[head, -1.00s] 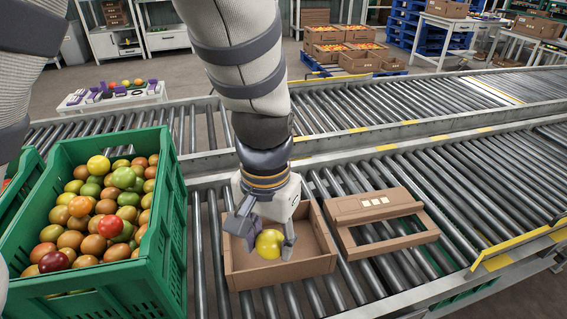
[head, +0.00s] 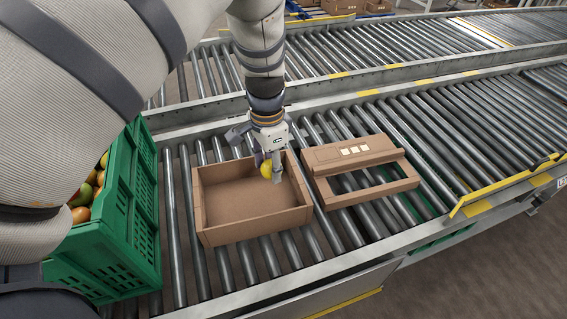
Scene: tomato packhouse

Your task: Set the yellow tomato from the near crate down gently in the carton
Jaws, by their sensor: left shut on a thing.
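My left gripper (head: 268,168) is shut on a yellow tomato (head: 266,169), which shows partly between its fingers. The gripper points down at the back right corner of the open brown carton (head: 258,230). The tomato appears over or just within the carton near its back wall; its exact height I cannot tell. The carton's visible floor is bare. The green near crate (head: 105,265) stands at the left, with several tomatoes showing along its edge; my left arm hides much of it. My right gripper is not in view.
A brown cardboard piece with an opening and pale labels (head: 335,157) lies on the rollers just right of the carton. The roller conveyor (head: 460,130) is clear farther right. A metal rail (head: 320,285) runs along its near side.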

